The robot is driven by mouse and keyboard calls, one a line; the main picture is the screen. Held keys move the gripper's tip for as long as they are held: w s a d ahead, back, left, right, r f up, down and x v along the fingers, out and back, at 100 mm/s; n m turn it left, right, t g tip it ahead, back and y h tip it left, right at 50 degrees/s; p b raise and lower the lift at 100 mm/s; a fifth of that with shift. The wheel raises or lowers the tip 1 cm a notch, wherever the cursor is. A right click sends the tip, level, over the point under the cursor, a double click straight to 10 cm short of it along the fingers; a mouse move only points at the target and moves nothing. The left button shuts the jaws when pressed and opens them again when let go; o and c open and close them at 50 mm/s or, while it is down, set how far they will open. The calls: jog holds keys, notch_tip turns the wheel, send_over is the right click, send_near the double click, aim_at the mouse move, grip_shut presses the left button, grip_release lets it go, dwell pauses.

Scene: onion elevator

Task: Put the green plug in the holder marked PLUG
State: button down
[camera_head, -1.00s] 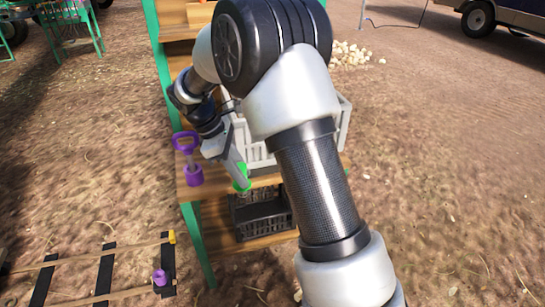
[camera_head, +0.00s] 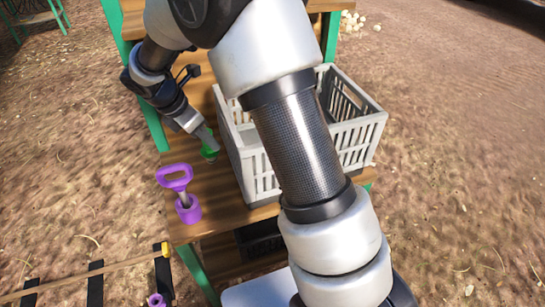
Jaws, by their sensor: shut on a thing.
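The green plug (camera_head: 209,149) is at the tip of my gripper (camera_head: 203,136), which is shut on it. The plug is over the wooden shelf, left of the grey crate. I cannot tell whether its lower end touches the shelf. A purple holder (camera_head: 188,208) with a purple-handled tool (camera_head: 175,178) standing in it sits at the shelf's front left corner, nearer than the plug. No PLUG marking can be read in this view. My arm covers part of the shelf and crate.
The light grey crate (camera_head: 262,178) stands on the wooden shelf (camera_head: 213,218) right of my gripper. A dark crate (camera_head: 262,245) is on a lower level. A rail frame with a yellow end (camera_head: 166,249) and a small purple piece (camera_head: 156,300) lie lower left.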

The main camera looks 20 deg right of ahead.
aim_at(208, 152)
jog(key=shift+w+f, duration=0.15)
jog(key=shift+f, duration=0.2)
jog(key=f+b, duration=0.1)
jog(key=f, duration=0.4)
jog(key=shift+s+f+b, duration=0.2)
jog(key=shift+b, duration=0.1)
jog(key=shift+w+f+b, duration=0.1)
jog(key=shift+f+b, duration=0.35)
jog(key=shift+f, duration=1.45)
jog(key=shift+f, duration=0.15)
jog(key=c, duration=1.5)
grip_release()
jog(key=shift+o, duration=0.2)
